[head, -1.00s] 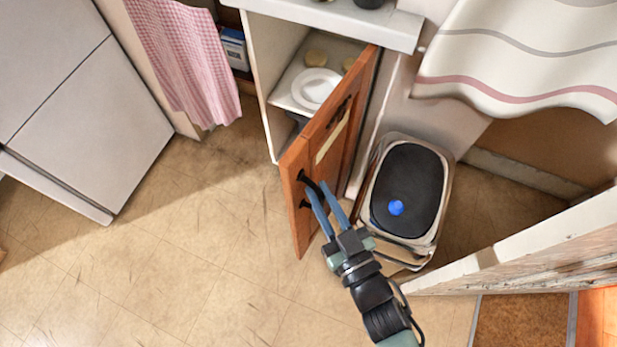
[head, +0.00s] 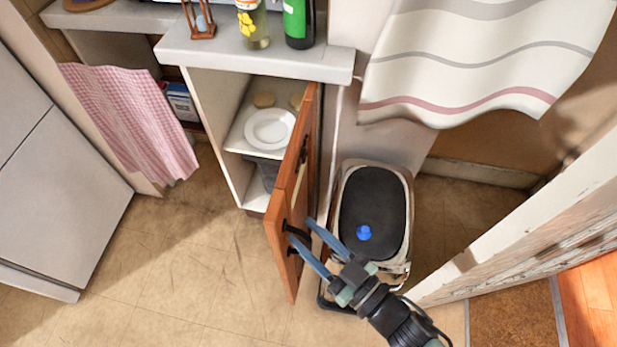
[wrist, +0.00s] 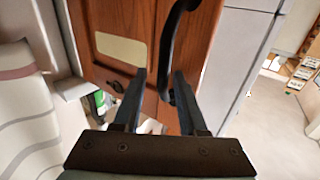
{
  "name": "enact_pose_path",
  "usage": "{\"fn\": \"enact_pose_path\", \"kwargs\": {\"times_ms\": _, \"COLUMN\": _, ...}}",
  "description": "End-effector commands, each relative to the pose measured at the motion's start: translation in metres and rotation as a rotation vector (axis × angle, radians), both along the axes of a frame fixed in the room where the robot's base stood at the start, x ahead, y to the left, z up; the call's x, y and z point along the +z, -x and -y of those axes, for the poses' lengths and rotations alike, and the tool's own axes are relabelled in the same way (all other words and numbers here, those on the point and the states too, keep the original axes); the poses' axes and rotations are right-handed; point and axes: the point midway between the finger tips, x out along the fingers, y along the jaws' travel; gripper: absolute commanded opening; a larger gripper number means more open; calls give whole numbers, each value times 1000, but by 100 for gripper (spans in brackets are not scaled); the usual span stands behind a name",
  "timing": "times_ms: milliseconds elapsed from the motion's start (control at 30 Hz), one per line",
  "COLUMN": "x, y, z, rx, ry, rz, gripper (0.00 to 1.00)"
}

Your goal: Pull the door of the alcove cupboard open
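The alcove cupboard (head: 213,135) has its orange-brown wooden door (head: 287,205) standing wide open, swung out towards me. The inside shows, with a white plate (head: 269,129) on a shelf. A black curved handle (head: 295,231) is near the free edge of the door; it shows large in the wrist view (wrist: 172,40). My gripper (head: 302,231) is at this handle, its two blue-grey fingers apart. In the wrist view the handle's lower end lies in the gap between my fingers (wrist: 160,75). I cannot tell whether either finger touches it.
A bin with a dark lid (head: 375,205) and a blue knob stands right of the door, close to my gripper. A worktop with bottles (head: 255,60) is above the cupboard. A white edge (head: 530,220) rises at right. The floor (head: 190,260) left of the door is clear.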

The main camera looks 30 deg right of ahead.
Motion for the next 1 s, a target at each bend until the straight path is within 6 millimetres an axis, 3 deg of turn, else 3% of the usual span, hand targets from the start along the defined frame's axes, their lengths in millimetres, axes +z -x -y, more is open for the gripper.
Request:
{"fn": "enact_pose_path", "kwargs": {"times_ms": 433, "x": -4, "y": 11, "z": 3, "rx": 0, "ry": 6, "rz": -11, "gripper": 47}}
{"fn": "enact_pose_path", "kwargs": {"times_ms": 800, "x": -4, "y": 86, "z": 24, "rx": -2, "ry": 5, "rz": -10, "gripper": 47}}
{"fn": "enact_pose_path", "kwargs": {"times_ms": 1000, "x": -4, "y": 115, "z": 31, "rx": -1, "ry": 3, "rz": -8, "gripper": 47}}
